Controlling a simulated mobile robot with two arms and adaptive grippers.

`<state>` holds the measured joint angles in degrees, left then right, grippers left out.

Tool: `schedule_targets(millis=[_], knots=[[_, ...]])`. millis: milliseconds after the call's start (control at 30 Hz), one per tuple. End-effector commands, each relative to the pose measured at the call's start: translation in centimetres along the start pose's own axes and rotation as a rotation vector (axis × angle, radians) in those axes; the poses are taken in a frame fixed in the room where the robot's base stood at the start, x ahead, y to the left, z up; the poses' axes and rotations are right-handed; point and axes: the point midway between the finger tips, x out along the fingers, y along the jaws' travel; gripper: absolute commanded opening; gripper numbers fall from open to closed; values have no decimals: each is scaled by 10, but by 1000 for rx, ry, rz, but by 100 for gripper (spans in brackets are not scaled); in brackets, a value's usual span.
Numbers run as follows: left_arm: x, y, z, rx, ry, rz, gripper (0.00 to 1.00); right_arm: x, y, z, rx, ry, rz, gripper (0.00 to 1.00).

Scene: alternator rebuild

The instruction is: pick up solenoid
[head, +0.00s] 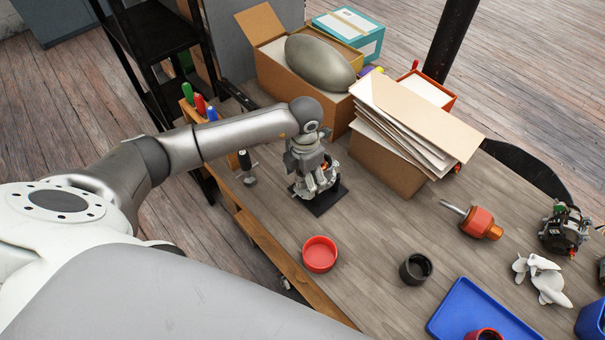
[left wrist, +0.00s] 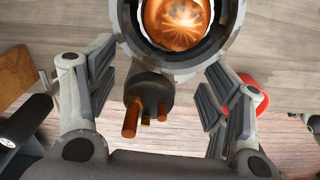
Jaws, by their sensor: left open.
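The solenoid, a dark cylinder with copper-coloured studs (left wrist: 150,93), shows in the left wrist view beside a round metal housing with copper windings (left wrist: 185,25). My left gripper (left wrist: 158,100) is open, one finger on each side of the solenoid, with visible gaps in that view. In the head view my left gripper (head: 308,165) is over a black square base (head: 322,203) at the table's back left. There the gripper hides much of the part on the base, and I cannot pick out the solenoid. My right gripper is not in view.
A red bowl (head: 320,254) and a dark cup (head: 416,269) stand nearer on the table. A black-handled tool (head: 246,166) is left of the base. Cardboard boxes (head: 388,165) stand behind and right. A blue tray (head: 470,312) lies at front right. Bare wood lies between.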

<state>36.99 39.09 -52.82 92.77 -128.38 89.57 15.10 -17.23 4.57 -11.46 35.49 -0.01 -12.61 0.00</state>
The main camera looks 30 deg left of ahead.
Motion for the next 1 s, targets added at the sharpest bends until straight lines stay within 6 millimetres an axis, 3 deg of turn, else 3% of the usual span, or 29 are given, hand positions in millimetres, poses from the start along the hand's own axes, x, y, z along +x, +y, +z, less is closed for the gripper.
schedule_targets(millis=[67,600,1000], knots=[[0,0,0,0,0,0,70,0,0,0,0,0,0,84],[0,0,0,1,0,-1,1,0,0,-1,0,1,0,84],[-3,0,1,1,-3,-1,0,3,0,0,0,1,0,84]])
